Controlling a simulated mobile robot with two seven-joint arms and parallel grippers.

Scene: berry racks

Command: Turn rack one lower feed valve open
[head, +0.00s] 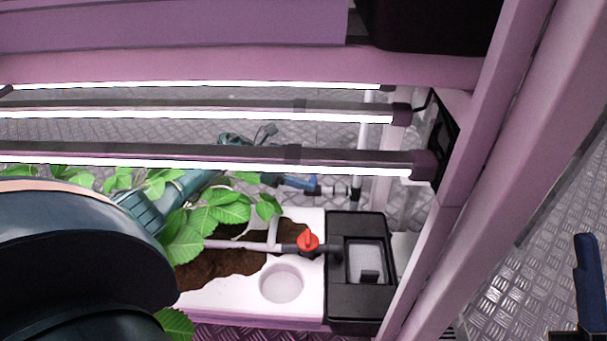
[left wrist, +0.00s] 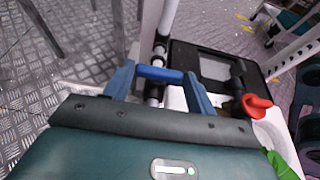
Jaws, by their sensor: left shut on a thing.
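A blue valve handle (left wrist: 160,73) sits on a dark fitting of a white pipe (left wrist: 168,15) in the left wrist view. It lies crosswise to that pipe. My left gripper (left wrist: 158,80) has one blue finger at each end of the handle and is shut on it. In the head view my left gripper (head: 290,181) reaches behind the leaves to the pipe fittings, and its fingers partly hide the handle. A red valve handle (head: 307,241) stands on the thin pipe over the planter, apart from the gripper. One blue finger of my right gripper (head: 588,265) shows at the right edge.
A white planter (head: 308,290) with soil and leafy plants stands beside a black box (head: 355,317). Light bars (head: 345,168) cross above my left arm. A pink rack post (head: 462,200) stands at the right. Metal floor (head: 570,180) is open beyond it.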

